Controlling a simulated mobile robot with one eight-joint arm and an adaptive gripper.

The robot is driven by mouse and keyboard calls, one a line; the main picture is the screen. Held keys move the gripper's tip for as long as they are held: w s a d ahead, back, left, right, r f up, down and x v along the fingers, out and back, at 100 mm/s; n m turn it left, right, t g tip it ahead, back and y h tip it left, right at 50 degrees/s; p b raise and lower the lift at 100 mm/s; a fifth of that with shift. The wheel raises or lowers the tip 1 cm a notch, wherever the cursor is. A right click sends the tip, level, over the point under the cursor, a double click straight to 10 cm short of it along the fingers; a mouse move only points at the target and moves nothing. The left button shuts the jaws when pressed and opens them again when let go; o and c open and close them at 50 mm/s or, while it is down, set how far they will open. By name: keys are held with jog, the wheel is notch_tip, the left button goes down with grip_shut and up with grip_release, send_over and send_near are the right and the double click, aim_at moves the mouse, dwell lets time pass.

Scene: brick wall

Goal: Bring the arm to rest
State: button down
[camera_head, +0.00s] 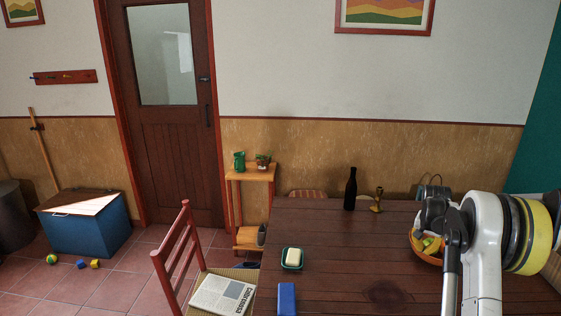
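My arm shows at the right of the head view, a white link with black and yellow rings, over the right part of the dark wooden table (335,240). My gripper (433,220) appears as a small grey and black part at the left of the arm, in front of or above a fruit bowl (413,250). Its fingers are too small and covered to tell whether they are open or shut, or whether they touch anything. The arm hides the right side of the bowl.
On the table are a dark bottle (351,190), a brass candlestick (378,199), a green dish (291,265) with a pale block, and a blue box (287,298). A red chair (181,256) with a newspaper (222,294) stands at left. The table's middle is mostly clear.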

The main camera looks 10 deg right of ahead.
jog(key=s+a+r+n+t, duration=0.1)
jog(key=s+a+r+n, duration=0.3)
jog(key=a+r, duration=0.7)
jog(key=s+a+r+n+t, duration=0.1)
jog(key=s+a+r, duration=0.4)
jog(key=a+r, duration=0.65)
jog(key=s+a+f+n+t+y, duration=0.1)
jog(key=s+a+f+n, duration=0.1)
jog(key=s+a, duration=0.8)
jog(key=s+a+f+n+t+y, duration=0.1)
jog(key=s+a+f+n+t, duration=0.1)
jog(key=s+a, duration=0.8)
jog(key=s+n, duration=0.1)
jog(key=s, duration=0.1)
jog(key=shift+s+f+y, duration=0.3)
jog(key=shift+s, duration=0.05)
